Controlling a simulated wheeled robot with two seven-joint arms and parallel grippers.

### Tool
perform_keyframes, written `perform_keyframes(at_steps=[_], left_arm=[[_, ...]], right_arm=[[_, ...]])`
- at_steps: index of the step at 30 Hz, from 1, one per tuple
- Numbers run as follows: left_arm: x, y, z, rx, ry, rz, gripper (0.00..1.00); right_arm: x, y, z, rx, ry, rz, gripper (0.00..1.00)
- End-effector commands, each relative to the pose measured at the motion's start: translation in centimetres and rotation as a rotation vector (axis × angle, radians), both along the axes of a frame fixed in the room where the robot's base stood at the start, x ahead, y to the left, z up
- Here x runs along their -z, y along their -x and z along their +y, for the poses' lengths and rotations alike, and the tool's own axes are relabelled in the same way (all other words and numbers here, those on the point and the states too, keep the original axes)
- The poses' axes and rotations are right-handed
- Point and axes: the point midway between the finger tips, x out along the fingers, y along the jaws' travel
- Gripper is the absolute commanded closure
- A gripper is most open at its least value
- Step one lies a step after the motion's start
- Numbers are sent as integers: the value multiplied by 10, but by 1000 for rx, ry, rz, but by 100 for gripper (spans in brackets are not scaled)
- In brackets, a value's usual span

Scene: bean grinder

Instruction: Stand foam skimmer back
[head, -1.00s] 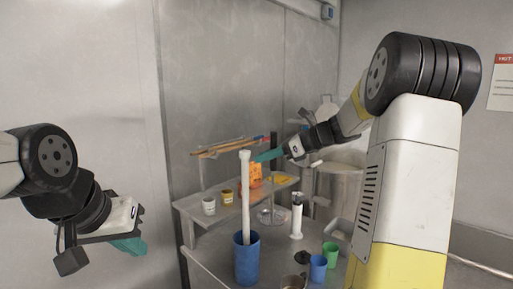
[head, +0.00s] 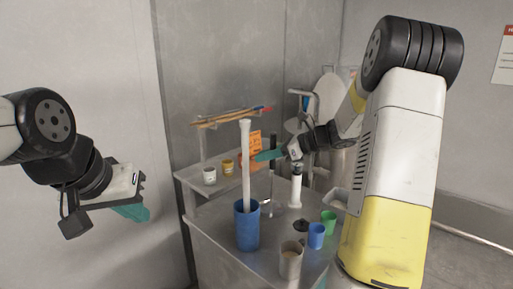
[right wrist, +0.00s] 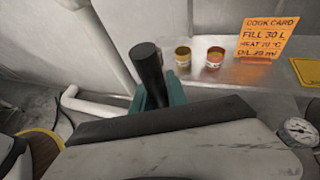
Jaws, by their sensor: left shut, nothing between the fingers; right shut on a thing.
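The foam skimmer has a black handle (head: 273,146), a thin rod and a pale disc-like lower end. It is upright or nearly so, over the table behind the blue tall container (head: 247,228). My right gripper (head: 268,155) is shut on the black handle, which also shows between the teal fingers in the right wrist view (right wrist: 149,70). Whether the skimmer's lower end touches the table I cannot tell. My left gripper (head: 132,212) is shut and empty, off to the left, away from the table.
A white tube (head: 246,165) stands in the blue container. A white cylinder (head: 295,190), blue cup (head: 317,236), green cup (head: 328,222) and metal mug (head: 291,260) stand nearby. A shelf behind holds small jars (head: 210,175) and an orange card (right wrist: 268,38).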

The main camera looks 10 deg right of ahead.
Motion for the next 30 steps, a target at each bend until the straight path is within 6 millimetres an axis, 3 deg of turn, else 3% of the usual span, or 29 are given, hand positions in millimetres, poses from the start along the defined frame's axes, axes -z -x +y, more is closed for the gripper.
perform_keyframes(at_steps=[18, 30], left_arm=[[0, 0, 0, 0, 0, 0, 100], [0, 0, 0, 0, 0, 0, 100]], right_arm=[[59, 0, 0, 0, -2, 1, 100], [69, 0, 0, 0, 0, -1, 100]])
